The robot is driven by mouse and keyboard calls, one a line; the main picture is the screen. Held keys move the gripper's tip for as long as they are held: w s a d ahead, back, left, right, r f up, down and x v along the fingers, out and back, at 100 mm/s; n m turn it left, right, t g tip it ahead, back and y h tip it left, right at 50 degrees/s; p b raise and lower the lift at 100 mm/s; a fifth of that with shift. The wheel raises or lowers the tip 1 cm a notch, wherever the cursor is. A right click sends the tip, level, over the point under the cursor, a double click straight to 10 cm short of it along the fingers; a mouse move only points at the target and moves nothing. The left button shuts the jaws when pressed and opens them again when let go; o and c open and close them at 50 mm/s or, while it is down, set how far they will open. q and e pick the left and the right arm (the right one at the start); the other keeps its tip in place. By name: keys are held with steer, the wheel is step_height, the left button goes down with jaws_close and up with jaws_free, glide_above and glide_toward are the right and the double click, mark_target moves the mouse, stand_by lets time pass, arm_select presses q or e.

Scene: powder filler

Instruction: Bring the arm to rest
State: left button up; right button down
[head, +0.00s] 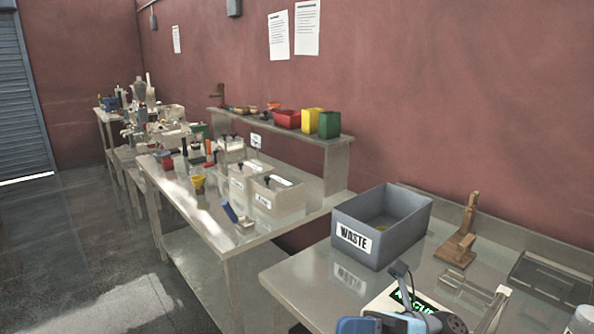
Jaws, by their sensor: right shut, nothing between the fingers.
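My right gripper (403,272) is low in the head view, in front of the near bench (300,283). Its dark fingers are shut and empty, and they point up and away from me. It is over or in front of a white panel with green lettering on a dark display (425,300), which it partly covers. Blue and grey parts of my arm show at the bottom edge. My left gripper is not in view.
A grey WASTE bin (349,250) stands on the near bench behind my gripper. A wooden stand (462,245) is to its right. A second bench (212,228) with white boxes (278,200) and a shelf (285,138) is farther left. The floor (80,240) at left is clear.

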steer(key=w+d+f+m+t+h+p, duration=0.1)
steer(key=d+f+m+t+h, duration=0.1)
steer(key=f+m+t+h, duration=0.65)
steer(key=d+f+m+t+y+p, duration=0.1)
steer(key=d+m+t, duration=0.3)
steer(key=m, duration=1)
steer(key=w+d+f+m+t+h+p, duration=0.1)
steer(key=f+m+t+h, duration=0.35)
steer(key=m+t, duration=0.5)
steer(key=s+d+f+m+g+h+p, duration=0.1)
steer(key=s+d+f+m+g+h, duration=0.1)
steer(key=s+f+m, duration=0.4)
steer(key=s+d+f+m+g+h+p, duration=0.1)
steer(key=s+d+f+m+g+h, duration=0.1)
steer(key=s+f+m+g, duration=0.4)
step_height(320, 180, down, 6)
steer(key=s+h, duration=0.1)
steer(key=s, duration=0.1)
steer(key=shift+s+d+r+m+g+h, duration=0.25)
steer(key=shift+s+d+m+g+h, duration=0.05)
steer(key=shift+h, duration=0.1)
